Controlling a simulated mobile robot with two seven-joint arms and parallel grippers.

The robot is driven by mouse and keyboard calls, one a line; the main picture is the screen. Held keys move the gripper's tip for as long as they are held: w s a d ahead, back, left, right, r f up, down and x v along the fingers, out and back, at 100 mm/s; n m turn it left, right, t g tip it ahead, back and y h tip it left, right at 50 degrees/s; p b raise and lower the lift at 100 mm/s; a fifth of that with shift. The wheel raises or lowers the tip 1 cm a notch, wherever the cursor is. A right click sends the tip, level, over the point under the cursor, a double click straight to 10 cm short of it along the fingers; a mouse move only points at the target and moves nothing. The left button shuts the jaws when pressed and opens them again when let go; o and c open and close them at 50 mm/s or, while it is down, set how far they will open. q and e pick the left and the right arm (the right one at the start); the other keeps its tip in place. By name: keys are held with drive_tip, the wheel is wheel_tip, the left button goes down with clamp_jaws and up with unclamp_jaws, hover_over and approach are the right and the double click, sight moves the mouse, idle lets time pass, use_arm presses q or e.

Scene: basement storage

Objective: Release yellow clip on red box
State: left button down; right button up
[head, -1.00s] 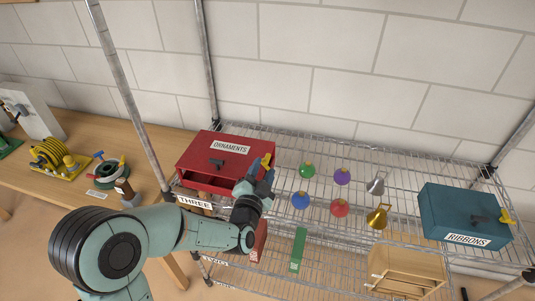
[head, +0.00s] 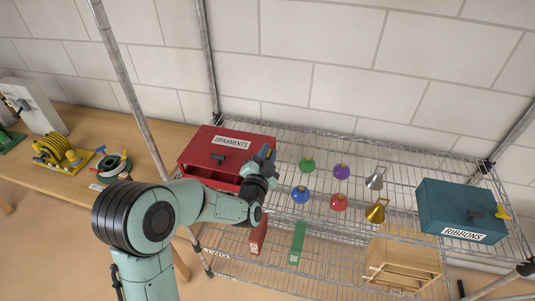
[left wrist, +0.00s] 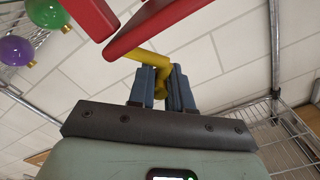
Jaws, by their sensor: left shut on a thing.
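The red ORNAMENTS box (head: 236,143) sits at the left end of the wire shelf, with an opening along its lower front. My left gripper (head: 264,162) is at the box's right front corner. In the left wrist view, my left gripper's fingers (left wrist: 161,90) are shut on the yellow clip (left wrist: 150,58), which is bent and reaches up to the red box (left wrist: 165,22). In the head view the clip is mostly hidden by the gripper. My right gripper is not in view.
Several ornaments, including a green one (head: 307,165) and a gold bell (head: 377,210), stand right of the gripper. A teal RIBBONS box (head: 455,208) with its own yellow clip (head: 503,212) stands at the right. A wooden crate (head: 402,262) is below. A shelf post (head: 128,80) rises at left.

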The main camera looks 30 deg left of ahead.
use_arm(q)
drive_tip(key=shift+d+f+m+b, duration=0.25)
drive_tip(key=shift+m+b, duration=0.25)
drive_tip(key=shift+b, duration=0.25)
drive_tip(key=shift+d+r+m, duration=0.15)
drive_tip(key=shift+d+m, duration=0.05)
drive_tip(key=shift+m, duration=0.1)
drive_tip(key=shift+w, duration=0.1)
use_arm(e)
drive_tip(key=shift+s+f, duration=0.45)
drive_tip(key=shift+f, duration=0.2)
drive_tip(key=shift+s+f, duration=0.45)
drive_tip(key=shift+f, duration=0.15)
use_arm(q)
drive_tip(key=c, duration=1.1)
unclamp_jaws()
drive_tip(key=shift+d, duration=0.1)
drive_tip(key=shift+r, duration=0.1)
drive_tip(key=b+v, duration=0.3)
drive_tip(key=v, duration=1)
drive_tip(key=shift+b, duration=0.3)
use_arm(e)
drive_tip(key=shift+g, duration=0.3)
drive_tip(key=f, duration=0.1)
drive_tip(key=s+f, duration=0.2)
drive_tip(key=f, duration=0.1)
